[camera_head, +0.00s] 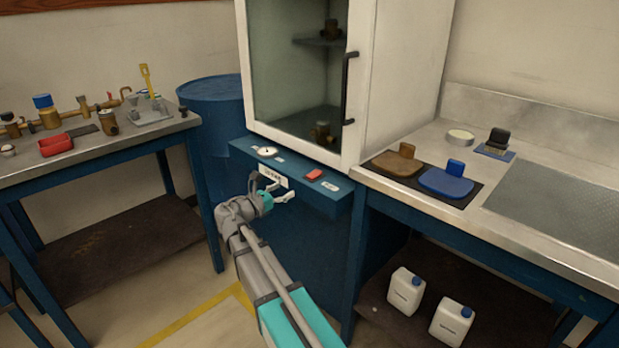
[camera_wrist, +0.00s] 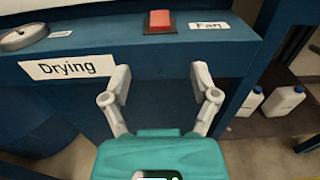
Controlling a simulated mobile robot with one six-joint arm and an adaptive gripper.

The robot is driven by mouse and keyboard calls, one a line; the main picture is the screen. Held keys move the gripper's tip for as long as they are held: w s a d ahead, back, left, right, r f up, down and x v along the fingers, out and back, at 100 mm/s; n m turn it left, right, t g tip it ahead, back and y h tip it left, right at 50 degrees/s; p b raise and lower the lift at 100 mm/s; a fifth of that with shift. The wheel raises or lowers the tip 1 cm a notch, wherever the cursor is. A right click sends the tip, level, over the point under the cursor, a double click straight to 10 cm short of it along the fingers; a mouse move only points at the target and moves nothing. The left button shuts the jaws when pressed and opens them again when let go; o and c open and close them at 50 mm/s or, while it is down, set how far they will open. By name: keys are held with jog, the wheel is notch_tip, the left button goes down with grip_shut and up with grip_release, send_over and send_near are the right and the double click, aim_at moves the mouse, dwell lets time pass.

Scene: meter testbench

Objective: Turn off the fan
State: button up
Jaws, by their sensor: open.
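The fan switch is a red rocker button (camera_head: 313,174) on the blue ledge below the glass-door cabinet. It also shows in the wrist view (camera_wrist: 160,21), with a white "Fan" label (camera_wrist: 209,26) to its right. I cannot tell its on or off position. My gripper (camera_head: 280,190) is in front of the ledge, to the left of the button in the head view. In the wrist view my gripper (camera_wrist: 162,82) is open and empty, its fingers pointing at the ledge, with the button beyond the gap between them. The fingers appear apart from the button.
A round dial (camera_head: 265,151) sits on the ledge's left, and a "Drying" label (camera_wrist: 68,67) is on its front. The cabinet (camera_head: 400,80) stands above. A blue drum (camera_head: 212,100) is behind left. Benches flank both sides; white jugs (camera_head: 405,291) stand on the lower right shelf.

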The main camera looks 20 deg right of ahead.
aim_at(309, 177)
jog(key=x, duration=1.1)
jog(key=shift+w+d, duration=0.15)
jog(key=shift+d, duration=0.2)
jog(key=shift+c, duration=0.2)
